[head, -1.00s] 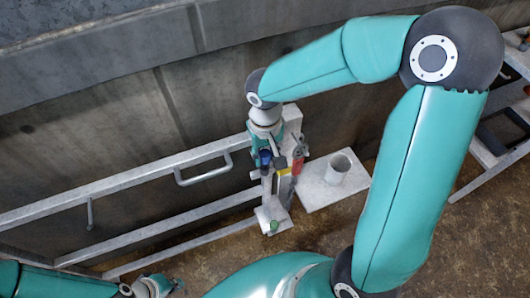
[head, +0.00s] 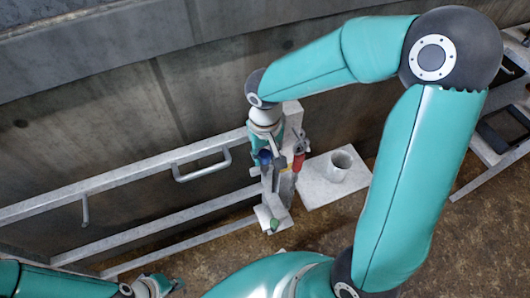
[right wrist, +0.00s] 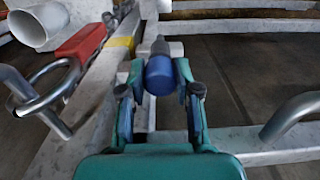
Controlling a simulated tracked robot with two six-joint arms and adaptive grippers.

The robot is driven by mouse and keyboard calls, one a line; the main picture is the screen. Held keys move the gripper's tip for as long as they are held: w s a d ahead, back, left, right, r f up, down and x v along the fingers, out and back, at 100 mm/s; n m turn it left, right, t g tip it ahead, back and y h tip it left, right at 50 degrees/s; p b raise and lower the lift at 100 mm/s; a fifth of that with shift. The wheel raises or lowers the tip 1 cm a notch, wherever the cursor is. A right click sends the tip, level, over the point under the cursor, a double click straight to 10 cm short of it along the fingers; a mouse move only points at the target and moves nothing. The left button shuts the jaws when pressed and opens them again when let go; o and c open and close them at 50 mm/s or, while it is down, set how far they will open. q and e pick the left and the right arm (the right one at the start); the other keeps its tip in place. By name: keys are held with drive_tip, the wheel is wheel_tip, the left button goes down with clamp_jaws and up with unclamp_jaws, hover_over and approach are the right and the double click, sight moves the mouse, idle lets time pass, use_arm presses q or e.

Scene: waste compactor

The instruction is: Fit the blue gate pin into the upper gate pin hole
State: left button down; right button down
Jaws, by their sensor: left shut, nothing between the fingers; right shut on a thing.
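The blue gate pin (right wrist: 160,76) is between the fingers of my right gripper (right wrist: 160,92), with its blue end facing the wrist camera and a dark grey part beyond it. In the head view the blue pin (head: 265,157) shows as a small spot in front of the pale gate post (head: 293,117). My right gripper (head: 265,148) is shut on it, close to the post. The upper gate pin hole is not visible; I cannot tell whether the pin's far end is in it. My left gripper (head: 164,284) is shut and empty at the lower left, away from the post.
A red part (right wrist: 82,42) and a metal ring (right wrist: 42,85) are beside the pin. The gate rail (head: 120,180) with a bent handle (head: 203,168) runs left. A plate with a short pipe (head: 338,165) is right of the post. A green part (head: 274,224) sits low on the post.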

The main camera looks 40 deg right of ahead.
drive_tip(key=shift+f, duration=0.15)
drive_tip(key=c, duration=0.7)
unclamp_jaws()
drive_tip(key=shift+c, duration=0.2)
drive_tip(key=shift+c, duration=0.4)
drive_tip(key=shift+r+p, duration=2.65)
drive_tip(key=shift+r, duration=1)
